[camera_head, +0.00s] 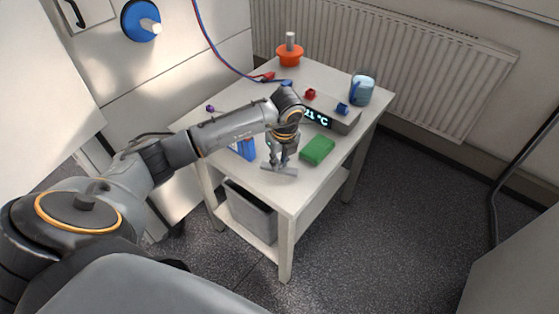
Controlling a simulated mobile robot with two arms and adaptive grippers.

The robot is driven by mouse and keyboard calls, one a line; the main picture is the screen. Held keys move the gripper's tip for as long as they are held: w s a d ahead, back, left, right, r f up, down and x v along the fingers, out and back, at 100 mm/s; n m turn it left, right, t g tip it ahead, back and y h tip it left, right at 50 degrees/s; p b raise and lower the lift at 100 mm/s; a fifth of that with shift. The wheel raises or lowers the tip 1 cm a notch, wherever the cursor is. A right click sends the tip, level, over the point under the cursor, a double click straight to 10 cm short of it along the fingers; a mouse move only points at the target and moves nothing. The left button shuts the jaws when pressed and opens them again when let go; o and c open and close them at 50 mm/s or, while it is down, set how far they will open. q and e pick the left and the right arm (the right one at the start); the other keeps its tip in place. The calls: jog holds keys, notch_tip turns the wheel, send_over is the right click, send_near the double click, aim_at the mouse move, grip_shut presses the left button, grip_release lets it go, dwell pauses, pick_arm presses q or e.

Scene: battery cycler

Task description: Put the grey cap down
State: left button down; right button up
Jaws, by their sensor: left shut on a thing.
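My left gripper (279,164) points down over the near part of the white table (288,194). It is shut on the grey cap (287,172), a flat grey piece under the fingertips. The fingers hide part of the cap. I cannot tell whether the cap touches the tabletop or is held just above it. My right gripper is not in view.
A green block (317,150) lies close right of the gripper, a blue item (245,149) left. Behind stand a device with a lit display (317,118), a blue mug (363,90) and an orange piece (290,55). A grey bin (250,212) is below. The front corner is clear.

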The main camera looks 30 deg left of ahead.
pick_arm(q)
jog(key=shift+f, duration=0.65)
jog(key=c, duration=1.7)
grip_release()
jog(key=shift+f, duration=0.1)
jog(key=shift+c, duration=0.2)
jog(key=o, duration=0.4)
jog(key=shift+o, duration=0.2)
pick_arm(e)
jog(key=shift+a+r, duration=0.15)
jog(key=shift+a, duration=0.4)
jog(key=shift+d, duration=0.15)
